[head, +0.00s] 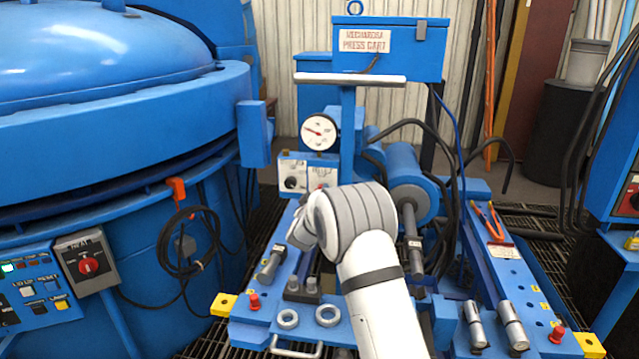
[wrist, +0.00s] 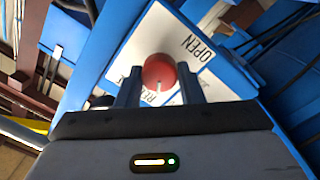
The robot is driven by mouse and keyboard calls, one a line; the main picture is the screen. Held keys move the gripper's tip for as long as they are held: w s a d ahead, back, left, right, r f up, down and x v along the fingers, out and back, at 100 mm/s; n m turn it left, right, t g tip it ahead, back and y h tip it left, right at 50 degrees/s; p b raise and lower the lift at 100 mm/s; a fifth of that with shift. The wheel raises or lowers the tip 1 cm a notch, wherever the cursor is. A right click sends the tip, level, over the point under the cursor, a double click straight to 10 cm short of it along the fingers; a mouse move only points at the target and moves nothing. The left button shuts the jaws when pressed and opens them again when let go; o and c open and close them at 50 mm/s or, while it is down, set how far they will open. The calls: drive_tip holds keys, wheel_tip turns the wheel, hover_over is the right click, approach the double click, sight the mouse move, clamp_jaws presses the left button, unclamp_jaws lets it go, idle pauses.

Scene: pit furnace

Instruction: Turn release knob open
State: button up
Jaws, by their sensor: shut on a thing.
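A round red release knob (wrist: 158,70) sits on a white label plate (wrist: 180,40) in the wrist view. The plate reads OPEN at its upper right, and other lettering is partly covered by the knob and fingers. My gripper (wrist: 160,86) has its two dark fingers on either side of the knob, shut on it. In the head view my white arm reaches up to the press cart (head: 390,60), and its wrist hides the fingertips and the gripped knob.
A pressure gauge (head: 319,132) and a small control panel (head: 305,175) stand just beyond my wrist. A blue cylinder (head: 408,185) and black hoses are close on the right. The large blue furnace (head: 110,120) fills the left.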

drive_tip(key=n+p, duration=0.6)
drive_tip(key=n, duration=0.4)
drive_tip(key=shift+n+p, duration=0.3)
drive_tip(key=shift+n, duration=0.1)
drive_tip(key=shift+f+n, duration=0.1)
drive_tip(key=shift+n, duration=0.2)
drive_tip(key=o, duration=1)
drive_tip(key=shift+s, duration=0.1)
drive_tip(key=v, duration=0.7)
drive_tip(key=shift+s+p, duration=0.3)
drive_tip(key=shift+s, duration=0.05)
